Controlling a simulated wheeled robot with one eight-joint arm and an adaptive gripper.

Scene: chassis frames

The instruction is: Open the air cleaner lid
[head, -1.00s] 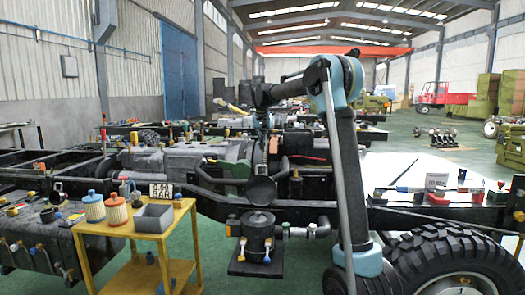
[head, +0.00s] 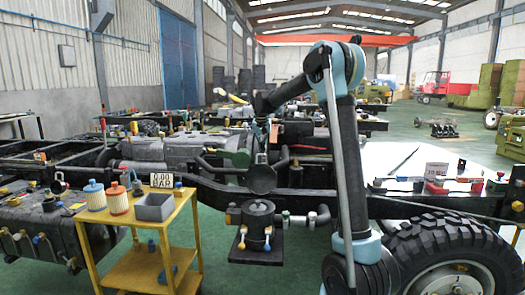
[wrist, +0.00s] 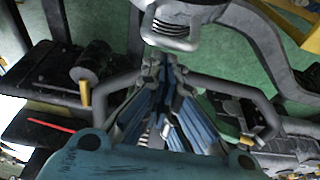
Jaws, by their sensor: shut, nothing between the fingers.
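The air cleaner (head: 257,232) is a black upright canister on a dark plate beside the chassis rail. A round black disc (head: 262,180), which looks like its lid, stands tilted up above the canister's top. My gripper (head: 262,152) hangs from my raised arm just above the disc; it is small and dark there, and I cannot tell whether it touches. In the wrist view my gripper (wrist: 158,65) has its fingers together with nothing between them. A grey metal part with a ribbed loop (wrist: 172,30) lies just beyond the fingertips.
A large tyre (head: 445,250) and the dark chassis rail (head: 420,208) lie at right. Green floor (head: 225,255) shows between cart and canister.

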